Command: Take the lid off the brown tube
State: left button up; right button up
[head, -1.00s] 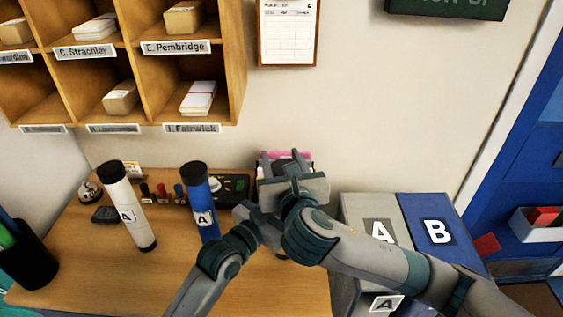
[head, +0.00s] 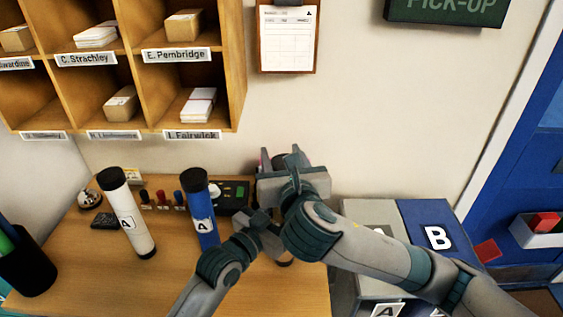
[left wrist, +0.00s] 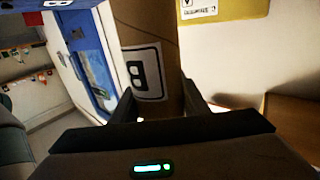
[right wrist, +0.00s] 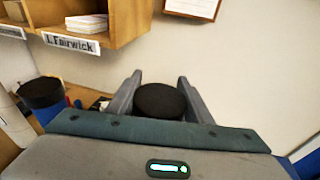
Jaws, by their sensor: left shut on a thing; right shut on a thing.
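The brown tube (left wrist: 167,35) carries a white label with a B and fills the middle of the left wrist view. My left gripper (left wrist: 160,100) is shut on it, one finger on each side. In the head view my left gripper (head: 268,232) is low beside the blue tube, and my arms hide most of the brown tube. My right gripper (right wrist: 158,88) is shut on the round black lid (right wrist: 160,101), seen from above. It also shows in the head view (head: 281,156), above the left one. Whether the lid still touches the tube is hidden.
A white tube (head: 131,218) and a blue tube (head: 201,222), both with black caps, stand on the wooden desk (head: 90,275) to the left. Bins marked A and B (head: 435,212) stand at the right. Pigeonholes (head: 238,70) hang at the upper left.

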jog(key=shift+r, duration=0.85)
pick_arm(q)
jog(key=o, duration=1.6)
jog(key=b+v, duration=0.3)
jog(key=v, duration=0.9)
jog(key=shift+b, duration=0.3)
pick_arm(e)
notch_tip(320, 180, down, 4)
jog(key=shift+r, duration=0.2)
pick_arm(q)
jog(key=shift+r, duration=0.25)
pick_arm(e)
jog(key=shift+r, duration=0.15)
